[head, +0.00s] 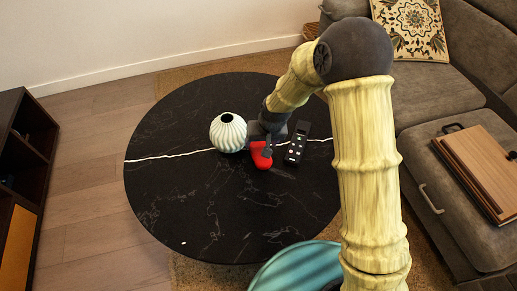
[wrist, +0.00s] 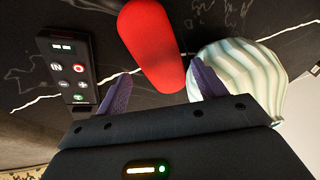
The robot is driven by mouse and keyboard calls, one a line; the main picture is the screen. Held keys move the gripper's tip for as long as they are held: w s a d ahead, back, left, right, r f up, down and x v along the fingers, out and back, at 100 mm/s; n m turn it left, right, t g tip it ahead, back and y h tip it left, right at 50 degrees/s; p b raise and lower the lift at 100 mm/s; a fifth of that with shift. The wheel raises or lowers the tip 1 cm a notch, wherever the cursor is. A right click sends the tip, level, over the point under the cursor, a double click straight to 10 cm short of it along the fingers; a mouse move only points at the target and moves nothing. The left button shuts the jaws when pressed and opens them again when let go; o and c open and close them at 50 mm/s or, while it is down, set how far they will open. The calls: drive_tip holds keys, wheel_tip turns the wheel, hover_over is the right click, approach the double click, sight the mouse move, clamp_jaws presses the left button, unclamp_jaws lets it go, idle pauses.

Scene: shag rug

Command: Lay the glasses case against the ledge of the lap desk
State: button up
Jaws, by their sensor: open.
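The red glasses case (head: 261,155) lies on the round black table, partly hidden by my gripper in the head view. It also shows in the wrist view (wrist: 152,40), long and rounded. My gripper (wrist: 160,78) is open, with one purple finger on each side of the case's near end in the picture. I cannot tell whether the fingers touch it. In the head view my gripper (head: 264,143) is low over the table. The wooden lap desk (head: 482,168) lies on the grey sofa at the right. Its ledge is hard to make out.
A pale ribbed vase (head: 228,133) stands close left of the case. A black remote with buttons (head: 297,144) lies close to its right. The black table (head: 215,220) is mostly clear in front. A teal rounded thing (head: 290,268) is at the bottom.

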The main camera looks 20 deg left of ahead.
sight(259, 146)
drive_tip(key=b+x, duration=0.1)
drive_tip(key=x, duration=0.3)
drive_tip(key=shift+f+b, duration=0.15)
drive_tip(key=shift+b, duration=0.15)
drive_tip(key=c, duration=0.9)
drive_tip(key=shift+r, duration=0.25)
